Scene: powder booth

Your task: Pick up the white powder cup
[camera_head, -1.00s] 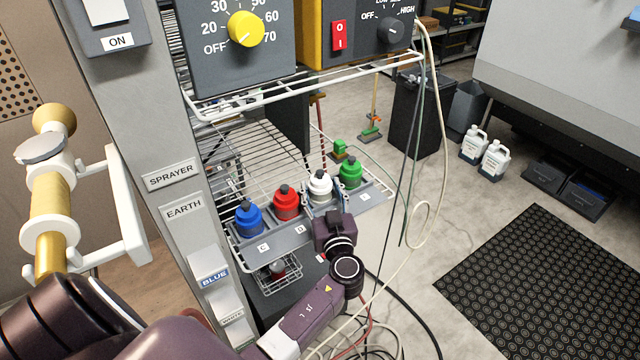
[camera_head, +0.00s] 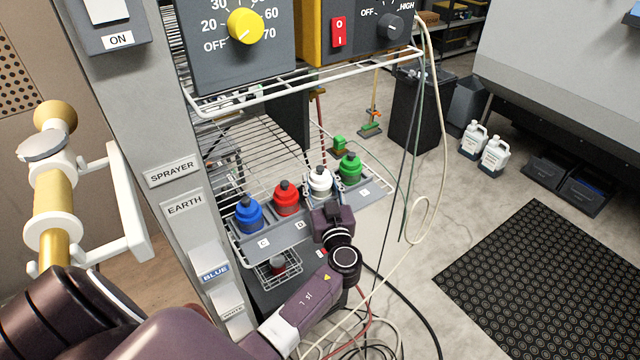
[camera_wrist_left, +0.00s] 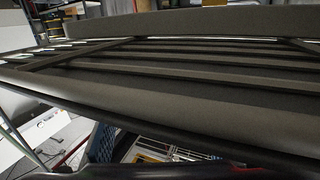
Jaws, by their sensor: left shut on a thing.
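The white powder cup (camera_head: 319,180), with a dark cap, is in the row of cups on the rack, between the red cup (camera_head: 287,197) and the green cup (camera_head: 349,168). It sits slightly higher in the picture than before; I cannot tell whether its base is clear of the holder. My left gripper (camera_head: 322,194) is at the cup's near side, shut on it, its wrist hiding the lower front. In the left wrist view, a dark ribbed surface fills most of the picture and the cup cannot be made out. My right gripper is not in view.
The blue cup (camera_head: 248,214) stands left of the red one. The wire shelf (camera_head: 300,88) with the control boxes is above the cups. A cream hose (camera_head: 440,130) and dark cables hang to the right. A grey post (camera_head: 165,140) stands at left.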

